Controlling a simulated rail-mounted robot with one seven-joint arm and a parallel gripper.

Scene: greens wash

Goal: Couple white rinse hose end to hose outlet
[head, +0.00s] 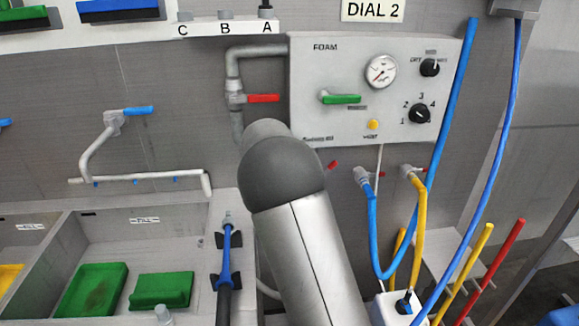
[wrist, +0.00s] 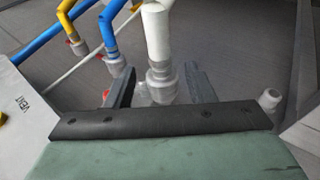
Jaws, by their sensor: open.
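In the wrist view the white rinse hose (wrist: 157,32) comes down from the top and ends in a grey collar (wrist: 162,77). My gripper (wrist: 160,88) is open, with one dark finger on each side of the collar and a gap on both sides. The collar meets a pale fitting at the hose outlet (wrist: 150,97), beside a red lever. The gripper body hides the lower part, so I cannot tell whether the collar is fully seated. In the head view my arm hides the gripper, the white hose end and the outlet.
Blue (head: 372,225) and yellow (head: 418,230) hoses hang from neighbouring outlets, close to my arm. The foam panel (head: 340,105) is above. A black-and-blue spray wand (head: 226,262) stands left of my arm.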

